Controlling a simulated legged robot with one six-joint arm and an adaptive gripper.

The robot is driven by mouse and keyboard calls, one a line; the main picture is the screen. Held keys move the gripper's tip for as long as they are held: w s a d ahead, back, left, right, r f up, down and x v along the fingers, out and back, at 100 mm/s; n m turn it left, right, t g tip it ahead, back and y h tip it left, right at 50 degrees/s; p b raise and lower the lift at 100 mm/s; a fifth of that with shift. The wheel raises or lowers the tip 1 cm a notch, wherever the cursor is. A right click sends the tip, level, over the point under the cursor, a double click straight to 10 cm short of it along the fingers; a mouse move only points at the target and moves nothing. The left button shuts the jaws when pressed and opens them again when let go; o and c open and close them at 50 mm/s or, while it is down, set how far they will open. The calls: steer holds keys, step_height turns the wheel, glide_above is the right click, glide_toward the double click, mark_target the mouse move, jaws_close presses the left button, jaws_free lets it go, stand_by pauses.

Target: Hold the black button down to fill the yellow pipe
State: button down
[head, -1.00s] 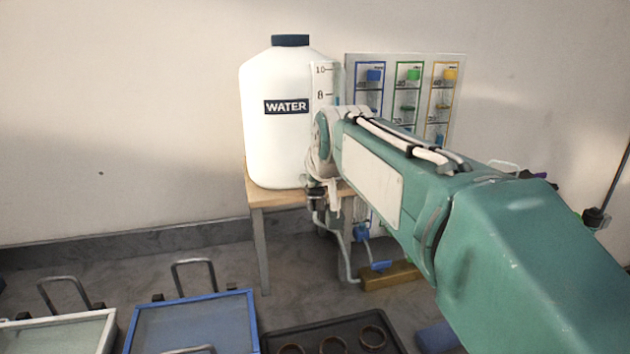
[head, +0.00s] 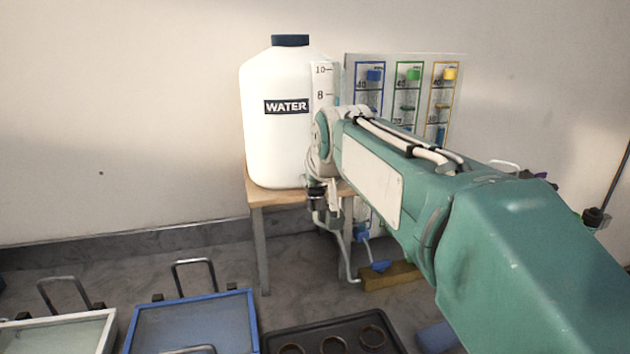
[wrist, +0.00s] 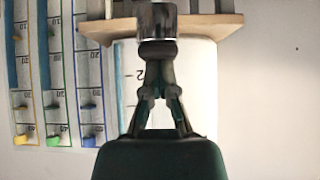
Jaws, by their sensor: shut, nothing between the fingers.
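The yellow pipe (head: 442,100) is the right column of the gauge panel at the back, with a yellow top and blue in its lower visible part. My arm hides its lower end. In the wrist view, which is upside down, it is the leftmost column (wrist: 17,75). My gripper (wrist: 159,57) is shut with nothing between its fingers. Its tips meet at a dark, round-ended fitting (wrist: 157,22) by the tank stand; they look in contact, but I cannot tell for sure. I cannot tell whether this fitting is the black button. In the head view my gripper is mostly hidden.
A white WATER tank (head: 276,145) stands on a wooden stand (head: 256,200). Blue and green columns share the panel. A blue valve handle (head: 380,267) and a wooden block (head: 395,275) lie below. Framed trays (head: 190,322) and a dark tray (head: 300,335) fill the front.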

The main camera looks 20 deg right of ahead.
mark_target(316, 190)
steer(key=shift+s+f, duration=0.1)
steer(key=shift+f, duration=0.5)
step_height(316, 190, up, 5)
steer(key=shift+r, duration=0.1)
steer(key=v, duration=0.9)
steer(key=shift+s+r, duration=0.2)
steer(key=shift+r, duration=0.15)
stand_by(0.5)
steer(key=s+f+g, duration=0.1)
steer(key=s+f, duration=0.8)
steer(key=f, duration=0.4)
steer(key=s+f+g, duration=0.2)
steer(key=s+f, duration=0.7)
steer(key=f, duration=0.4)
steer(key=shift+s+g, duration=0.3)
steer(key=shift+s, duration=0.1)
steer(key=shift+a+f, duration=0.1)
stand_by(1.6)
